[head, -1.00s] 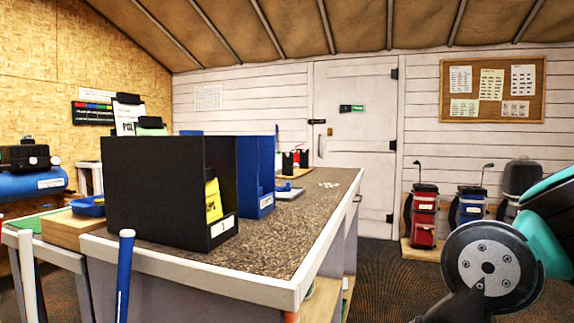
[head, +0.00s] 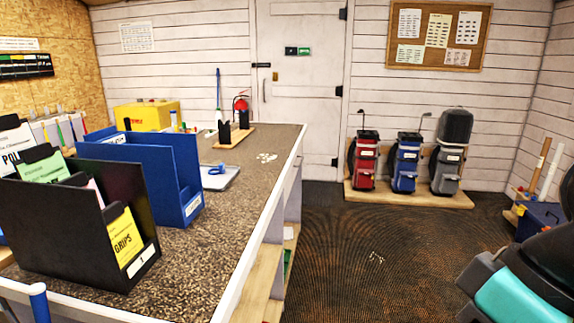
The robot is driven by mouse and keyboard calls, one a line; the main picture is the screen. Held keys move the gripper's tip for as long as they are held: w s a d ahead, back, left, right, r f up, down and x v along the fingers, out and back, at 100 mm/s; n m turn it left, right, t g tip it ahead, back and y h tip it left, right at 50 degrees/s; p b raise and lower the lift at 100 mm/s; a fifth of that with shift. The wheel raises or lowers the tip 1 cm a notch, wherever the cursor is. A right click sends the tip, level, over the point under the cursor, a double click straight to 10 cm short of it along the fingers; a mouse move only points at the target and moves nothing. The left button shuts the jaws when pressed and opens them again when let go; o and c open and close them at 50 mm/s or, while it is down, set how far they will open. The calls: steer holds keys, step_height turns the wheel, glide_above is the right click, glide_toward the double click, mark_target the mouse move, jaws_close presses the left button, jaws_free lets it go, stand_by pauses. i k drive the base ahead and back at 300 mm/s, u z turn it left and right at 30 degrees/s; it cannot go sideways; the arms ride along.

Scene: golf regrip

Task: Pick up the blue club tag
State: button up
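I cannot make out a blue club tag for certain in the head view. A small blue item (head: 217,169) lies on a pale tray (head: 226,181) on the workbench, too small to identify. Several small pale pieces (head: 266,157) lie loose on the bench top beyond it. My gripper is out of view; only a dark and teal part of my arm shows at the lower right.
The speckled workbench (head: 215,240) fills the left, with a black file box (head: 85,245) and a blue one (head: 160,180). Golf bags (head: 405,165) stand on a low wooden platform by the back wall. Patterned floor (head: 350,250) right of the bench is mostly clear.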

mark_target(221, 170)
steer(key=z, duration=0.2)
steer(key=i, duration=3.75)
steer(key=u, duration=3.45)
